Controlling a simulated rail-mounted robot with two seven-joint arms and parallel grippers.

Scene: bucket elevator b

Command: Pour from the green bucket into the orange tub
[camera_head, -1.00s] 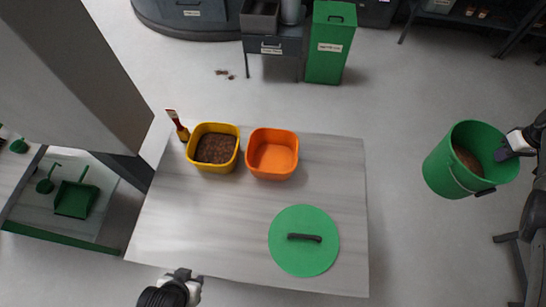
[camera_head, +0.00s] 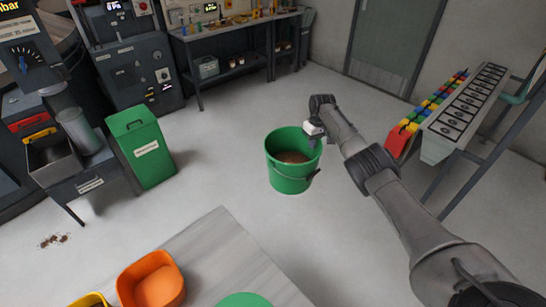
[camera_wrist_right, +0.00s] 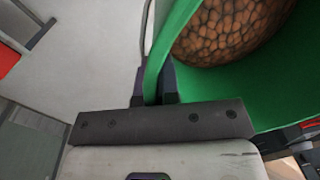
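The green bucket (camera_head: 291,172) hangs upright in the air over the floor, with brown granular contents inside. My right gripper (camera_head: 313,138) is shut on its rim at the right. The right wrist view shows the fingers (camera_wrist_right: 155,88) on either side of the green wall, with the brown contents (camera_wrist_right: 228,30) beyond. The orange tub (camera_head: 152,281) stands on the table at the lower left, and the part of its inside that shows is empty. The bucket is apart from the tub, to its upper right. My left gripper is out of view.
A yellow tub (camera_head: 91,300) stands beside the orange tub, cut off by the frame edge. A round green lid (camera_head: 243,300) lies on the table (camera_head: 225,250). A green bin (camera_head: 142,148) stands at left. A rack with coloured blocks (camera_head: 440,115) is at right. Crumbs (camera_head: 54,240) lie on the floor.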

